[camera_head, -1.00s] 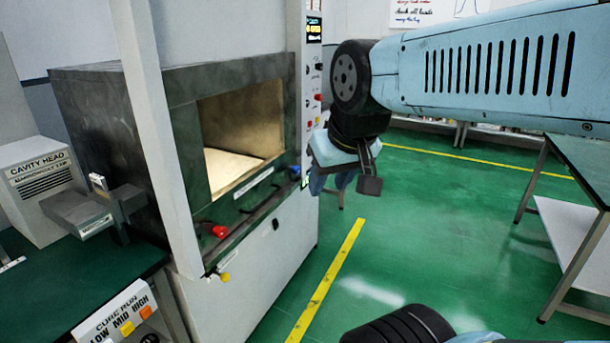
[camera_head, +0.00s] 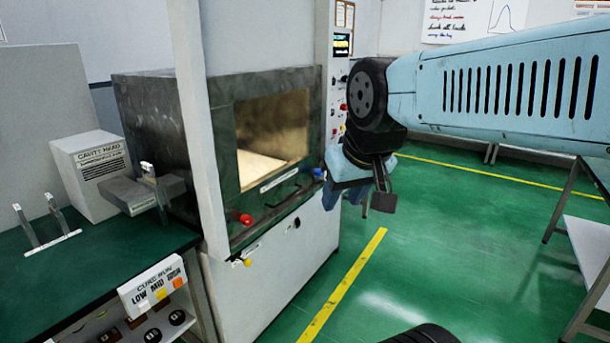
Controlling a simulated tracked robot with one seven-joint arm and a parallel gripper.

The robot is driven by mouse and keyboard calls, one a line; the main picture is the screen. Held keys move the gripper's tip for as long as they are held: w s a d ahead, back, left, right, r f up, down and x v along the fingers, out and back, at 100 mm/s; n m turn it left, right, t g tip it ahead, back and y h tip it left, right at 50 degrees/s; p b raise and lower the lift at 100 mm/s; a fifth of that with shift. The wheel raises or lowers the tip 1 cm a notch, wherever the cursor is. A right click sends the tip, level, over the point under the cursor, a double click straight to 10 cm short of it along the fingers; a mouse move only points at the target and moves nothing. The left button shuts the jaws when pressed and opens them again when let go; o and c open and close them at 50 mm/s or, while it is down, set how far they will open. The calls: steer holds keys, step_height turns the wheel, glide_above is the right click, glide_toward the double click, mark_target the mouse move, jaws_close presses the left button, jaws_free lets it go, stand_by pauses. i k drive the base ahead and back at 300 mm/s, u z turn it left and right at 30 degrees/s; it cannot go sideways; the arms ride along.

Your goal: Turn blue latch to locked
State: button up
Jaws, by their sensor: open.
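The blue latch (camera_head: 317,173) is a small blue knob at the right end of the ledge below the open front of the microwave chamber (camera_head: 222,150). Its turn position is too small to tell. My gripper (camera_head: 372,199) hangs below my arm's wrist, just right of the latch in the picture. It is open with nothing visible between its fingers. I see no contact with the latch, and the depth gap between them is unclear.
A red knob (camera_head: 246,220) and a yellow knob (camera_head: 247,262) sit on the chamber's left front. A white post (camera_head: 197,130) stands before it. A control panel (camera_head: 340,95) is behind my gripper. A green bench (camera_head: 95,262) is left.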

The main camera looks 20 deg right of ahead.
mark_target(316, 173)
steer(key=u, duration=0.05)
steer(key=i, duration=0.9)
steer(key=z, duration=0.1)
